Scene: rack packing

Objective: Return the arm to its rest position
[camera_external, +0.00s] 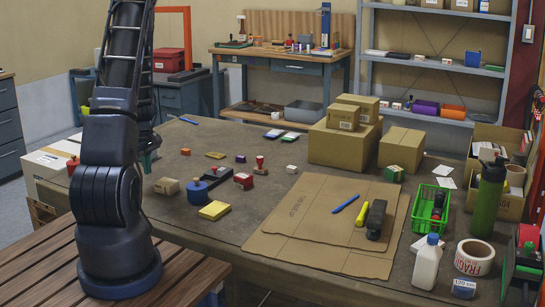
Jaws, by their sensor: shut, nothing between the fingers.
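My dark blue arm rises from its round base on the slatted wooden surface at the left, and its top is cut off by the frame edge. A forearm section hangs behind the upright links. My gripper (148,160) is partly hidden by the arm and points down near the left edge of the grey worktable (215,225). It is shut and appears to hold nothing. Its fingertips are small and hard to make out.
Small blocks, a blue round-handled item (197,191) and a yellow pad (214,210) lie right of the arm. Cardboard boxes (340,145) stand at the back. Flat cardboard (290,220), a green basket (430,210), a white bottle (427,265) and a green bottle (488,200) occupy the right.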

